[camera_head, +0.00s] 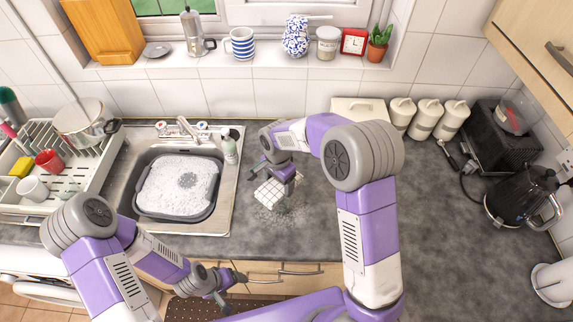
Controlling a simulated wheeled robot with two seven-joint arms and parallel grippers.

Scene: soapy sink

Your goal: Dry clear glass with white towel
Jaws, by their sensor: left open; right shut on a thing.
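The white towel (268,192), with a faint grid pattern, is bunched over the dark grey counter just right of the sink. My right gripper (283,178) comes down over it from above and is shut on it; its fingertips are partly hidden. A clear glass (285,207) shows faintly beside the towel's lower right side; its outline is hard to make out and I cannot tell whether the towel touches it. My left gripper (232,285) is open and empty, low in front of the counter's front edge.
The sink (229,190) holds a grey basin (208,205) full of suds. A dish rack (88,178) stands at left, with a pot (85,122), cups and a yellow sponge. Canisters and a kettle (520,196) are at right. The right counter is largely clear.

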